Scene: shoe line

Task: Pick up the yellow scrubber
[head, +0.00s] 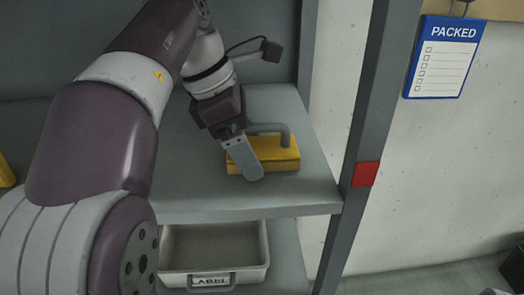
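The yellow scrubber (285,160) is a yellow block lying on the grey shelf, near its right end. A grey bent bar, which looks like its handle, rises over its top. My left gripper (250,160) reaches down to the scrubber from above and behind. One grey finger shows in front of the bar and covers part of the block. The other finger is not clearly seen, so I cannot tell whether the gripper is shut on the bar. My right gripper is not in view.
The shelf (312,190) has a dark upright post (364,130) at its right. Below is a grey bin (262,245) with a label. Another yellow thing (6,172) shows at the left edge. A PACKED checklist (440,60) hangs at upper right.

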